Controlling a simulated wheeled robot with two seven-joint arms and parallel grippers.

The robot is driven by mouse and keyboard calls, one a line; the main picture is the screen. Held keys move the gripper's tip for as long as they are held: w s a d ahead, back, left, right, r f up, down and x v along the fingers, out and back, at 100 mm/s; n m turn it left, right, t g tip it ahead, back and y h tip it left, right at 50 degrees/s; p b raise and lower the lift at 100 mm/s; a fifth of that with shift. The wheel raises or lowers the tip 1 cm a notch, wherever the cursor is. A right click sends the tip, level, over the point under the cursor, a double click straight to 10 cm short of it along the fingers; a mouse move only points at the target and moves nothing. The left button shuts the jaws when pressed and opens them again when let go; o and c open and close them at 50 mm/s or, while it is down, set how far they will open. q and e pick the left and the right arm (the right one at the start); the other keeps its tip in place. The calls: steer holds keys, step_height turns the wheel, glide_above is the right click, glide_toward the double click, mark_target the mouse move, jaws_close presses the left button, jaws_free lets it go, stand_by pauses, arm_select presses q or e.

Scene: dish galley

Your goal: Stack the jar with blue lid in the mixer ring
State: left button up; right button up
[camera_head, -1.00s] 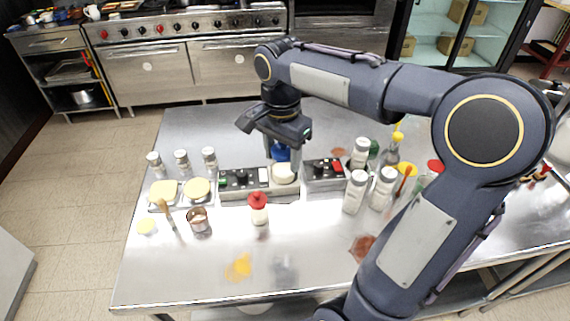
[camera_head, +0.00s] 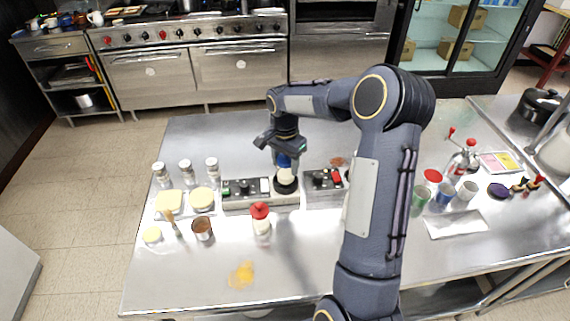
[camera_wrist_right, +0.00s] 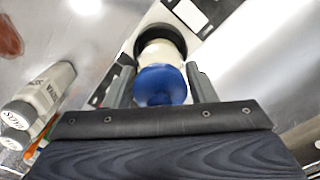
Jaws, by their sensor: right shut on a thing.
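The jar with blue lid (camera_head: 284,163) is upright, its white body pointing down to the black mixer ring (camera_head: 286,186) on the grey control unit. My right gripper (camera_head: 285,157) is shut on the jar near its lid. In the right wrist view the blue lid (camera_wrist_right: 161,86) lies between the two fingers of the gripper (camera_wrist_right: 163,84). The black ring (camera_wrist_right: 154,33) shows there around the far end of the white body. I cannot tell whether the jar rests in the ring or hangs just above it. My left gripper is not in view.
A red-lidded shaker (camera_head: 261,219) and a copper-brown cup (camera_head: 202,229) stand in front of the unit. Several shakers (camera_head: 186,172) stand to the left. A second control unit (camera_head: 323,181) is close on the right. White-bodied shakers (camera_wrist_right: 40,100) show in the wrist view. The front table is mostly clear.

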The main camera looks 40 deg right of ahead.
steer(key=shift+f, duration=0.8)
steer(key=shift+f+b, duration=0.35)
steer(key=shift+f, duration=0.05)
steer(key=o, duration=1.2)
steer(key=shift+r, duration=0.1)
